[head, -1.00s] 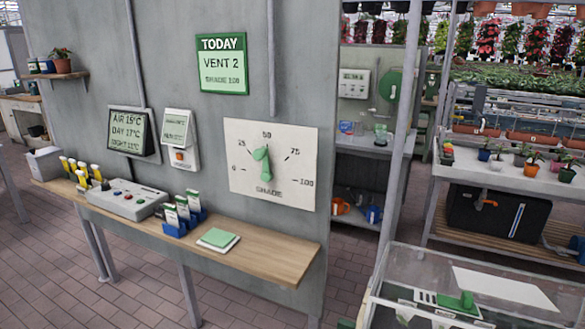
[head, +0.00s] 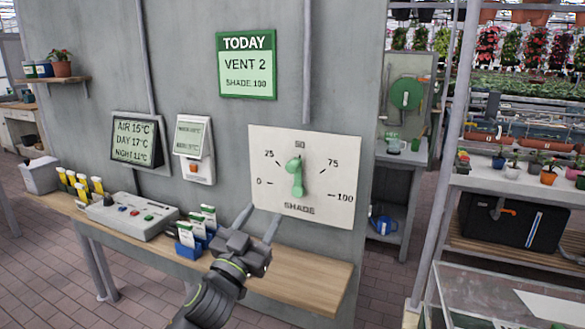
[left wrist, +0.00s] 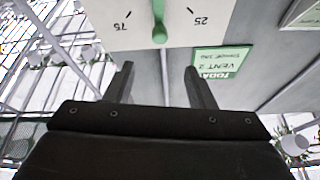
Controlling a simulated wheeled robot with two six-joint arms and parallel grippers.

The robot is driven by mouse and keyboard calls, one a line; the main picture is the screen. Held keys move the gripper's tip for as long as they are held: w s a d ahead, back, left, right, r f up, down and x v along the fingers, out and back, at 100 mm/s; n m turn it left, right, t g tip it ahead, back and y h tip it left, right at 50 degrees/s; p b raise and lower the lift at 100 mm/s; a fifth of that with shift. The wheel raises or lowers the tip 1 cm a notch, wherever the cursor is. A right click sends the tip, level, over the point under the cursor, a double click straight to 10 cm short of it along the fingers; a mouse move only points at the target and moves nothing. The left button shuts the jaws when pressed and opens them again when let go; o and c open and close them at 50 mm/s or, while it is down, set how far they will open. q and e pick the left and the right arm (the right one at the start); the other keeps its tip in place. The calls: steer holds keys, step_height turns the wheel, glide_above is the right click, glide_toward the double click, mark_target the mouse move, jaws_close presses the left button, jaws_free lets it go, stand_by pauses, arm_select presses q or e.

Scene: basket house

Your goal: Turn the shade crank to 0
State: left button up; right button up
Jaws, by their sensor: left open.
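The green shade crank (head: 296,178) is mounted on a white dial panel (head: 328,198) marked 0, 25, 50, 75 and 100. Its knob end is up, close to the 50 mark. My left gripper (head: 259,218) is open and empty, in front of the wall, below and left of the crank. In the left wrist view, which is upside down, the crank knob (left wrist: 160,34) hangs between the 25 and 75 marks, beyond the open fingers (left wrist: 157,68) and apart from them. My right gripper is not in view.
A green sign (head: 247,64) reads TODAY, VENT 2, SHADE 100. Below the panel, a wooden shelf (head: 310,280) holds a grey control box (head: 130,216) and blue seed-packet holders (head: 190,248). A glass case (head: 480,290) stands at the lower right.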

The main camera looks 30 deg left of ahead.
mark_target(290, 171)
arm_select(q)
steer(key=p+x, duration=0.5)
steer(key=x, duration=1)
steer(key=shift+w+r, duration=0.1)
steer(key=shift+w, duration=0.15)
steer(key=shift+w+r+p, duration=0.25)
steer(key=shift+w+p, duration=0.1)
steer(key=shift+w, duration=0.35)
jaws_close()
